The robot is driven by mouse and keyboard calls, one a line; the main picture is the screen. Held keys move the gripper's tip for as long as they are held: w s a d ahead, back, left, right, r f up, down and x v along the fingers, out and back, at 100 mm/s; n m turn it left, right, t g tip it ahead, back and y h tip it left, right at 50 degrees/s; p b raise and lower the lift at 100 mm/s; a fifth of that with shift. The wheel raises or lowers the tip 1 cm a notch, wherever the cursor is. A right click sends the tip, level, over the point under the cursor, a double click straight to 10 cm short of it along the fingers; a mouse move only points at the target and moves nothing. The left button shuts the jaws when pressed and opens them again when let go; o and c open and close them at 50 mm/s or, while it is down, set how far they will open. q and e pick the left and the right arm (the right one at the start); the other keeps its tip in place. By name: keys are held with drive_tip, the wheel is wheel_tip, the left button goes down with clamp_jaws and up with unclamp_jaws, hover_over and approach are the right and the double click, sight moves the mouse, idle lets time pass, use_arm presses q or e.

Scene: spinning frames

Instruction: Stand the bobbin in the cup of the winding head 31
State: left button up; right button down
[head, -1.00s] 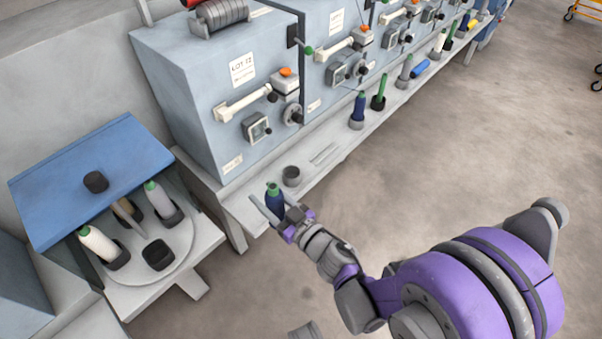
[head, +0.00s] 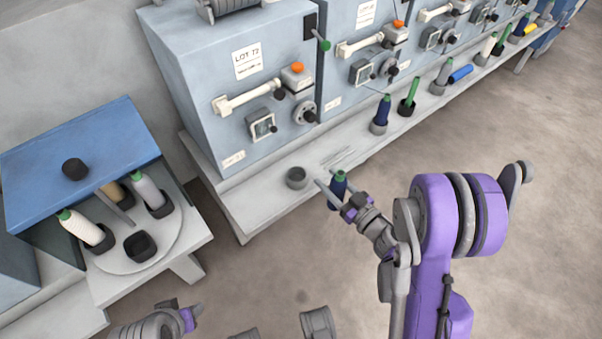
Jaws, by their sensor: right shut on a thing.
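My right gripper (head: 337,194) is shut on a dark blue bobbin with a green top (head: 338,186). It holds the bobbin roughly upright, just right of the empty grey cup (head: 297,178) and apart from it. The cup stands on the pale ledge in front of the nearest winding head (head: 225,110), which has a "LOT" label. No number 31 is legible. My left gripper (head: 195,315) shows at the bottom left, away from the bobbin; its fingers are too unclear to read.
The ledge (head: 265,205) runs to the upper right, with a blue bobbin (head: 382,112) and several others in cups. At left, a round tray (head: 175,238) under a blue cover (head: 80,150) holds a white bobbin (head: 82,228), a grey bobbin (head: 147,190) and an empty holder (head: 140,246).

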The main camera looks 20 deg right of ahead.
drive_tip(key=p+x, duration=0.3)
drive_tip(key=x, duration=1.5)
wheel_tip(320, 180, down, 7)
drive_tip(key=b, duration=0.1)
drive_tip(key=shift+s+b, duration=0.15)
drive_tip(key=shift+b, duration=0.25)
drive_tip(key=shift+f+b, duration=0.4)
drive_tip(key=shift+b, duration=0.05)
drive_tip(key=shift+c, duration=1.4)
unclamp_jaws()
drive_tip(key=shift+r, duration=0.1)
